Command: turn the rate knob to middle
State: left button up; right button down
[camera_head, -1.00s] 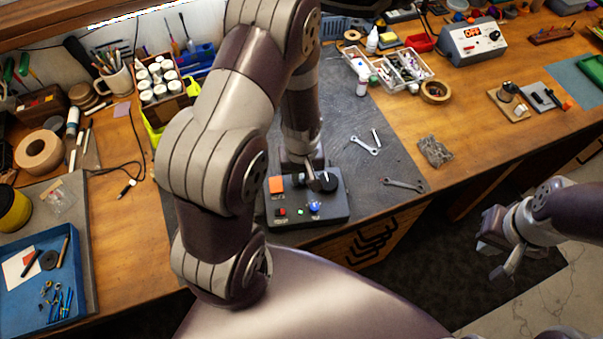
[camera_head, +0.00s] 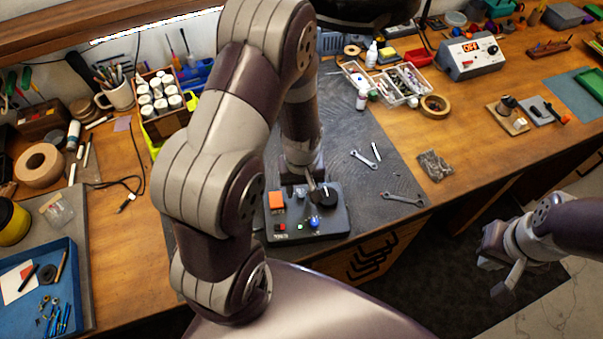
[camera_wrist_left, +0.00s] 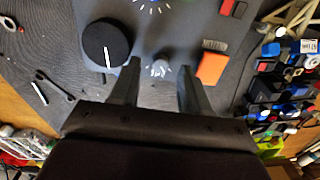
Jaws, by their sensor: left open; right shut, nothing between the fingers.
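A dark control box (camera_head: 335,222) sits at the bench's front edge. It carries a large black knob (camera_head: 323,196) with a white pointer line, a blue knob (camera_head: 314,222), an orange square button (camera_head: 276,202) and a small grey knob (camera_wrist_left: 160,68). I cannot read which is labelled rate. My left gripper (camera_wrist_left: 158,85) is open above the box, its fingers either side of the grey knob in the wrist view; contact cannot be told. The black knob (camera_wrist_left: 106,44) is just outside one finger. My right gripper (camera_head: 502,262) is shut and empty, off the bench's front.
A blue tray (camera_head: 40,300) is at left.

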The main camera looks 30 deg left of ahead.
aim_at(301, 194)
pick_arm(q)
notch_tip(301, 194, up, 11)
jog(key=shift+r+b, duration=0.15)
jog(key=shift+b, duration=0.2)
